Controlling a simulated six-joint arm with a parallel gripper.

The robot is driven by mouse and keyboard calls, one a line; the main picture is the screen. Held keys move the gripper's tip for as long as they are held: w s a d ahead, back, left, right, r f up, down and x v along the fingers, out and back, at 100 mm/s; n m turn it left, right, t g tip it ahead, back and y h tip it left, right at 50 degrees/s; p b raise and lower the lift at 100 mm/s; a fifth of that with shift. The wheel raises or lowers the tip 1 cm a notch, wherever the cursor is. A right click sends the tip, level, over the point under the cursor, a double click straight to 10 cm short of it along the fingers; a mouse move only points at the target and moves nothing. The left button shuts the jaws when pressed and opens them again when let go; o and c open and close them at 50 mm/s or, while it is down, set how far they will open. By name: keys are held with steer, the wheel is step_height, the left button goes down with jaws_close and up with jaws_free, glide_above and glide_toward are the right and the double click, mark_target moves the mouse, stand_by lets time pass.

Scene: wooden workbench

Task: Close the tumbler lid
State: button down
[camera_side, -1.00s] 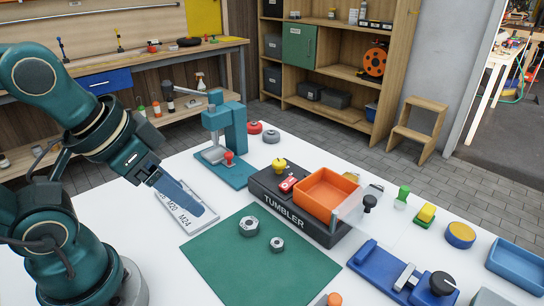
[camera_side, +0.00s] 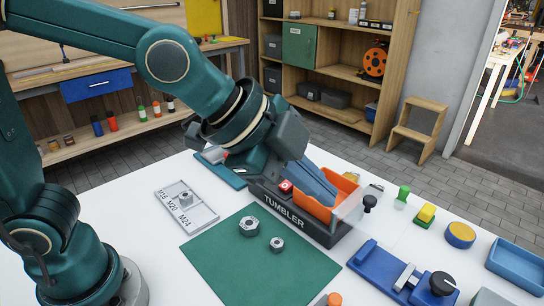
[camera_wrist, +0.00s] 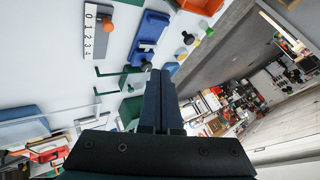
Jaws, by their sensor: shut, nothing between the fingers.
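The tumbler (camera_side: 285,211) is a black base with its name on the front, a red switch (camera_side: 286,186) on top and an orange bin (camera_side: 320,212). Its clear lid (camera_side: 350,206) stands open, tilted up at the bin's right side, with a black knob (camera_side: 370,202) beside it. My gripper (camera_side: 328,196) is shut and empty, its blue fingers slanting down over the bin and hiding part of it. I cannot tell whether they touch it. In the wrist view the shut fingers (camera_wrist: 161,75) point away; I cannot clearly make out the lid there.
A green mat (camera_side: 255,260) with two hex nuts lies in front. A grey tray (camera_side: 190,222) marked M16, M20 and M24 lies left with a nut on it. A teal press stands behind my gripper.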

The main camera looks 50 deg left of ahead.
steer(key=w+d+f+m+g, duration=0.1)
steer(key=w+d+f, duration=0.5)
steer(key=f, duration=0.4)
steer(key=shift+w+d+f, duration=0.35)
steer(key=shift+w+d, duration=0.05)
steer(key=shift+w, duration=0.1)
stand_by(0.4)
